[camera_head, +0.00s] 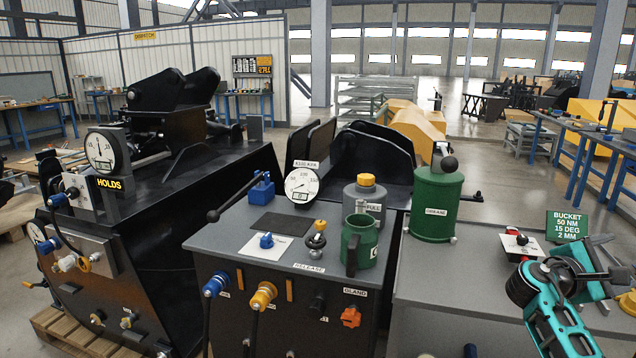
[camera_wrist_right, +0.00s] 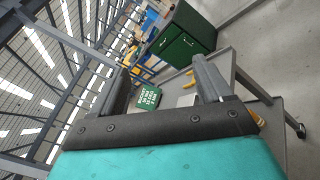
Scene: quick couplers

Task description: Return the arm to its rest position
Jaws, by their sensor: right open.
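My right arm, teal with black joints, comes in at the lower right of the head view. Its gripper (camera_head: 604,262) is over the right end of the grey bench, beside the green BUCKET sign (camera_head: 567,227). In the right wrist view the two dark fingers of the gripper (camera_wrist_right: 160,78) stand wide apart with nothing between them. The green sign (camera_wrist_right: 149,96) shows beyond and between the fingers there. My left gripper is not in view.
The grey bench (camera_head: 470,270) carries a green canister (camera_head: 436,205) and a small red-and-white block (camera_head: 517,244). The console to its left holds a green mug (camera_head: 362,240), a grey bottle (camera_head: 366,197) and a round gauge (camera_head: 302,184). A black machine (camera_head: 180,190) stands farther left.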

